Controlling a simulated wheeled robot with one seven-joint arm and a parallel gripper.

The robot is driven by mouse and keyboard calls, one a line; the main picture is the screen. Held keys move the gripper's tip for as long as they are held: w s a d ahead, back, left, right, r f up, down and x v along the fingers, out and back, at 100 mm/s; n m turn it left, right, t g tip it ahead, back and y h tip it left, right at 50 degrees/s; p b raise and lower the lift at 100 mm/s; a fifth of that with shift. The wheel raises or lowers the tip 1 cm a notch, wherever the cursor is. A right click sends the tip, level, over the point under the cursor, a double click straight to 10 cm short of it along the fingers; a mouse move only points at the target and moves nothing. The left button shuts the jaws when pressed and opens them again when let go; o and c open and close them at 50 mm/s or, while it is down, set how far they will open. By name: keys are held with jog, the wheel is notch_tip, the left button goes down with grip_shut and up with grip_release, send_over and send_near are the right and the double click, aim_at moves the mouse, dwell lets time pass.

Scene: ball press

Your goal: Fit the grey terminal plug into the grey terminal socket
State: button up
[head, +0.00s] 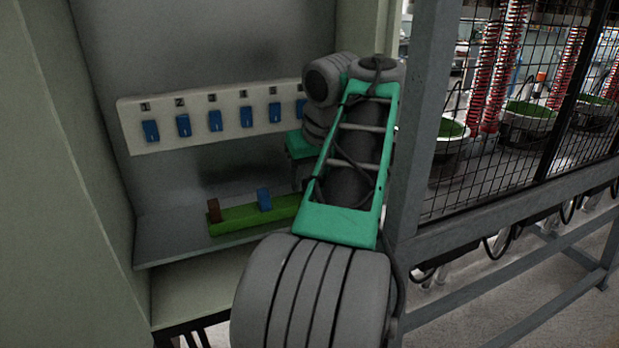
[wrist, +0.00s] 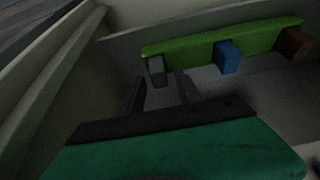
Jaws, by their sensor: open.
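A small grey block (wrist: 156,70), which looks like the grey terminal plug, stands at the left end of a green rail (wrist: 190,45) in the wrist view. My gripper (wrist: 162,82) is open, with one dark finger on each side of the picture area just below the grey block. The fingertips are close to the block; I cannot tell whether they reach around it or touch it. In the head view my arm hides the grey block and most of the gripper.
A blue block (wrist: 227,57) and a brown block (wrist: 295,42) stand on the same rail. A pale strip (head: 190,143) with numbered blue pieces (head: 183,125) runs along the cabinet's back wall. A grey post (head: 420,120) and mesh fence stand at right.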

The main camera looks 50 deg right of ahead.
jog(key=shift+r, duration=0.3)
jog(key=p+v, duration=0.9)
jog(key=v, duration=0.3)
jog(key=shift+p, duration=0.35)
jog(key=shift+f, duration=0.1)
